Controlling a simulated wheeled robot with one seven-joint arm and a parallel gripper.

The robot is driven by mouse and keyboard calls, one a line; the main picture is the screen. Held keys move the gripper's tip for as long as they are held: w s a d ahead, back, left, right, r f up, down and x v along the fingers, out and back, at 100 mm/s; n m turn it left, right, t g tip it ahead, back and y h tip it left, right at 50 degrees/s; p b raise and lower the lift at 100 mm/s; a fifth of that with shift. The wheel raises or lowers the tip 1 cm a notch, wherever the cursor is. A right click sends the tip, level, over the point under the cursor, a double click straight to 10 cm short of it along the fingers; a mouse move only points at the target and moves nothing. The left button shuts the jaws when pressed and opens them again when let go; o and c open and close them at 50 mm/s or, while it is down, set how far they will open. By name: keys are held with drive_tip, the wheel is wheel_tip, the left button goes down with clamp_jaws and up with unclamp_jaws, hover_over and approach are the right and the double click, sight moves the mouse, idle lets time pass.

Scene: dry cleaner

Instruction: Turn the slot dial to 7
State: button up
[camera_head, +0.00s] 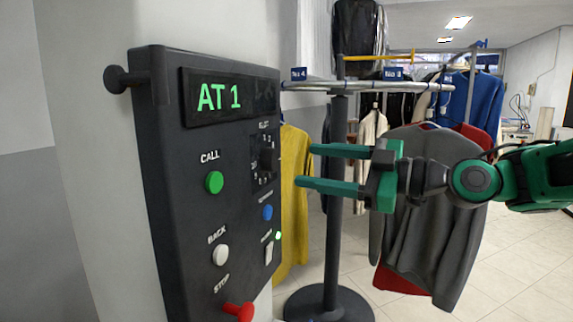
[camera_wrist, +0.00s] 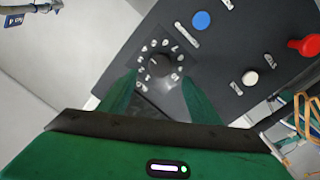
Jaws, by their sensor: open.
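The slot dial (camera_head: 265,155) is a dark round knob at the right side of the black control panel (camera_head: 180,200). In the wrist view the dial (camera_wrist: 159,61) sits in a ring of white numbers, too small to read surely. The panel's display (camera_head: 230,96) reads "AT 1" in green. My green gripper (camera_head: 304,165) is open and empty, its fingers pointing at the panel's right side, apart from the dial in the head view. In the wrist view the dial lies beyond and between the two fingertips (camera_wrist: 157,82).
The panel also bears a green CALL button (camera_head: 214,182), a blue button (camera_head: 267,212), a white BACK button (camera_head: 220,255), a small switch (camera_head: 268,252) and a red STOP knob (camera_head: 239,311).

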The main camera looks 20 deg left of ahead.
sight(276, 160)
drive_tip(key=a, duration=0.2)
drive_tip(key=w+a, duration=0.1)
drive_tip(key=a, duration=0.4)
drive_tip(key=shift+w+a, duration=0.15)
drive_tip(key=shift+a, duration=0.2)
drive_tip(key=c, duration=1)
